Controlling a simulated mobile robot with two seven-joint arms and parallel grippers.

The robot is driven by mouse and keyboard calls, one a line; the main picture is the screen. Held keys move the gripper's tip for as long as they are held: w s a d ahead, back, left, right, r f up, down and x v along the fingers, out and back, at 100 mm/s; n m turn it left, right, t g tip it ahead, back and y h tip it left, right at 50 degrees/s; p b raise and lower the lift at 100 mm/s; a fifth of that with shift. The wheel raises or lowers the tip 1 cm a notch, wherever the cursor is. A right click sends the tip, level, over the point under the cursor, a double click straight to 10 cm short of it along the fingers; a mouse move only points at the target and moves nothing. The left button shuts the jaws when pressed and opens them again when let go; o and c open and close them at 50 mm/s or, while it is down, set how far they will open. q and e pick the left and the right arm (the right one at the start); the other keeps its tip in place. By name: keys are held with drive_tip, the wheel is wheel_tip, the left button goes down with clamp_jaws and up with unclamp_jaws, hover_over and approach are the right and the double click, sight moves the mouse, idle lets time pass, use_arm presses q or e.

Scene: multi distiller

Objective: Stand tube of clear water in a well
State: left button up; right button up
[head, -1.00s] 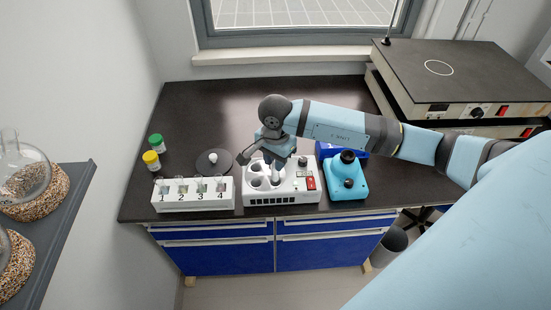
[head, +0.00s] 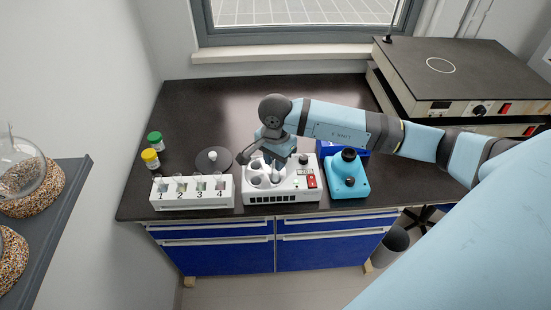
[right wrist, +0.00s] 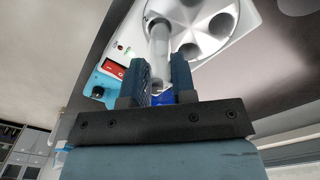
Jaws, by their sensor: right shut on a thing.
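My right gripper (head: 276,160) is over the white device (head: 283,197) with round wells, near the middle of the bench front. It is shut on a clear tube (right wrist: 158,45), which also shows below the gripper in the head view (head: 276,174). In the right wrist view the tube lies between the two fingers (right wrist: 162,78) and points toward the grey round well plate (right wrist: 208,38). Its far end is at the plate; I cannot tell whether it is inside a well. My left gripper is not in view.
A white rack (head: 192,200) numbered 1 to 4 stands left of the device. A dark round lid (head: 213,165) with a knob lies behind it. A blue instrument (head: 346,178) stands close on the right. Green-capped (head: 155,139) and yellow-capped (head: 150,157) jars stand at left.

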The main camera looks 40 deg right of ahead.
drive_tip(key=shift+f+b, duration=1.5)
drive_tip(key=shift+f, duration=0.3)
drive_tip(key=o, duration=1)
drive_tip(key=shift+r, duration=0.1)
drive_tip(key=shift+r+p, duration=0.35)
drive_tip(key=shift+r, duration=0.2)
drive_tip(key=shift+r+p, duration=1.2)
drive_tip(key=shift+r, duration=1.7)
